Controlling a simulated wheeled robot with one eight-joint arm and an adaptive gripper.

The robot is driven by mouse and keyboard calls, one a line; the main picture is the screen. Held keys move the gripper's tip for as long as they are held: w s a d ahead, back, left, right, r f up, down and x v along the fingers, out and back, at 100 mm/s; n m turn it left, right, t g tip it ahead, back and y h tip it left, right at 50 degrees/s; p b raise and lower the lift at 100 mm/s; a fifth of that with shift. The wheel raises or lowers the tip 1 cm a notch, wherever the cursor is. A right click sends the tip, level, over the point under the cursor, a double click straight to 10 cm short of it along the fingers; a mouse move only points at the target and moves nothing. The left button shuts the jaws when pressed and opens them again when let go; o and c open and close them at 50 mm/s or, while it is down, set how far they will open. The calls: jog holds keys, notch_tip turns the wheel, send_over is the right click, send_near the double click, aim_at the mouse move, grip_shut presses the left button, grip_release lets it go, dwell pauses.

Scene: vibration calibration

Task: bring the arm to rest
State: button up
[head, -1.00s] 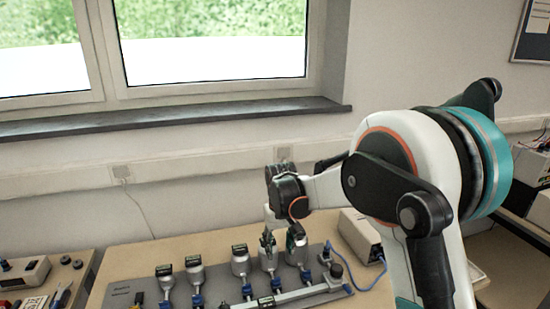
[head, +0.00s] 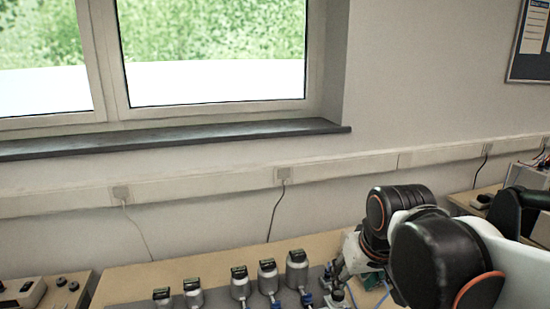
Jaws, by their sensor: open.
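My arm fills the lower right of the head view, with its dark, orange-ringed wrist raised at the right end of the table. My gripper (head: 342,278) points down below the wrist, small and partly hidden by my arm. It is open and nothing shows between its fingers. It is right of the row of metal cylinders; whether it touches anything beneath it I cannot tell.
Several silver cylinders with dark tops, one of them a middle cylinder (head: 240,285), stand along the wooden table (head: 135,280). A grey instrument (head: 22,293) is at the far left. The window sill (head: 170,138) and wall trunking (head: 220,181) run behind.

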jog(key=s+d+f+m+t, duration=0.1)
jog(key=s+d, duration=0.3)
jog(key=s, duration=0.6)
jog(key=shift+s+f+t, duration=0.2)
jog(key=shift+f+t, duration=0.4)
jog(key=shift+f, duration=0.05)
